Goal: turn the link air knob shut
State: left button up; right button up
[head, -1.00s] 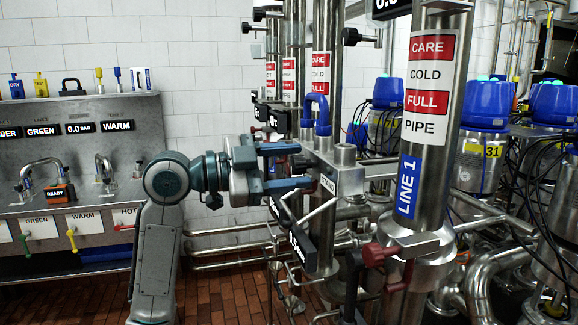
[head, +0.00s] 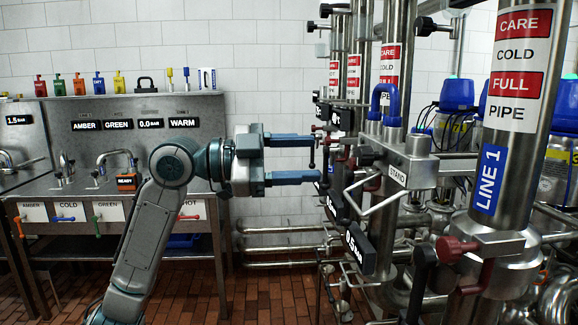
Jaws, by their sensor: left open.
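My left gripper (head: 317,158) is open, its two blue fingers pointing right with nothing between them. Its fingertips are just left of the steel pipe cluster in the picture; I cannot tell whether they touch anything. Several small dark knobs sit on the pipework, including a black knob (head: 367,155) beside the steel block labelled STAND (head: 398,176). I cannot tell which one is the link air knob, as no such label is readable. A tilted black display (head: 359,246) reading about 0.5 bar is below and right of the fingers. My right gripper is not in view.
A blue U-shaped handle (head: 385,99) stands above the block. The thick LINE 1 pipe (head: 515,110) and a dark red valve part (head: 454,248) are at right. A steel sink bench (head: 130,110) is behind my left arm. Bare tiled floor lies below the gripper.

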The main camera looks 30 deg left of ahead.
pick_arm(q)
jog(key=shift+v, duration=0.85)
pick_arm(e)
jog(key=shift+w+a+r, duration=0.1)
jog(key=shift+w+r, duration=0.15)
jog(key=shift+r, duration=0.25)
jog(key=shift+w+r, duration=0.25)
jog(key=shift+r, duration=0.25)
